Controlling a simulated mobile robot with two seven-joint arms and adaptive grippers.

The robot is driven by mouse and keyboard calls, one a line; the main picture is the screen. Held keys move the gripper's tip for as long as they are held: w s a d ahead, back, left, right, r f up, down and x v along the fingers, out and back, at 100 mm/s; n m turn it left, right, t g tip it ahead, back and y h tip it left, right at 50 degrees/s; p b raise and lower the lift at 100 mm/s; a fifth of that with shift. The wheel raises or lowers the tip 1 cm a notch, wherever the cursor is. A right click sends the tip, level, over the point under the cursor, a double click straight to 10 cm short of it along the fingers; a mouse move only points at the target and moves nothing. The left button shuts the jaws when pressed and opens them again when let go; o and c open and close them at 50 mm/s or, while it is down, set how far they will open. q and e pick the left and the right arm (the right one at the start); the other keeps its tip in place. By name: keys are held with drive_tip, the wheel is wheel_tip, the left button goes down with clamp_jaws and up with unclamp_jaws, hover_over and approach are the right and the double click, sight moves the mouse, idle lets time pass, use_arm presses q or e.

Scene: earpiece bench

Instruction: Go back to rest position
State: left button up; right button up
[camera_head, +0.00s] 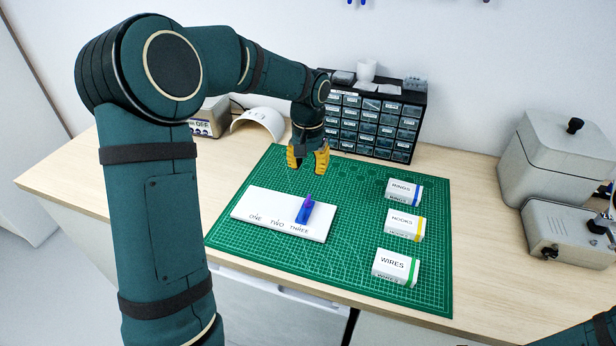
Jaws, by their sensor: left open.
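My left gripper (308,158) has yellow fingers that stand apart with nothing between them. It hangs above the back part of the green cutting mat (330,255), behind the white board. The white board (262,212) lies on the mat and is marked ONE, TWO and THREE. A blue and purple piece (305,209) stands on the board at THREE, in front of the gripper and apart from it. Of my right arm, only a dark part shows at the lower right corner; its gripper is outside the picture.
Boxes labelled RINGS (402,191), HOOKS (403,223) and WIRES (394,266) stand on the mat's right side. A black drawer cabinet (375,122) stands behind the gripper. Grey machines (555,165) occupy the right of the bench. The front middle of the mat is clear.

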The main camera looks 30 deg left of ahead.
use_arm(q)
drive_tip(key=shift+r, duration=0.45)
